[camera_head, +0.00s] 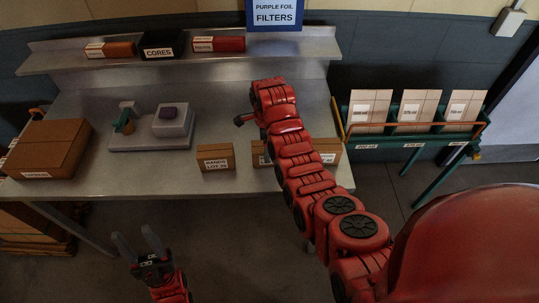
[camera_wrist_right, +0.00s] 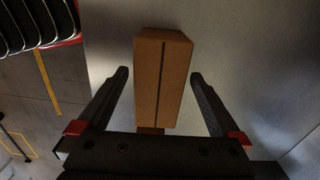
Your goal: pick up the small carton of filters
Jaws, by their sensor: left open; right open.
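Small brown cartons stand along the front of the steel table. One (camera_head: 215,157) has a label that seems to read "BANDS". Another (camera_head: 261,154) and one at the right (camera_head: 329,151) are partly hidden by my right arm, so I cannot read which holds filters. In the right wrist view, a brown carton (camera_wrist_right: 158,80) with a dark seam lies between the spread fingers of my right gripper (camera_wrist_right: 159,74), with gaps on both sides. My left gripper (camera_head: 136,236) is open and empty, in front of the table.
A large carton (camera_head: 48,148) is at the table's left, beside a grey device (camera_head: 152,128). The back shelf (camera_head: 125,57) bears a black CORES box (camera_head: 162,45) and other boxes. A green rack (camera_head: 417,130) with cartons stands right of the table.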

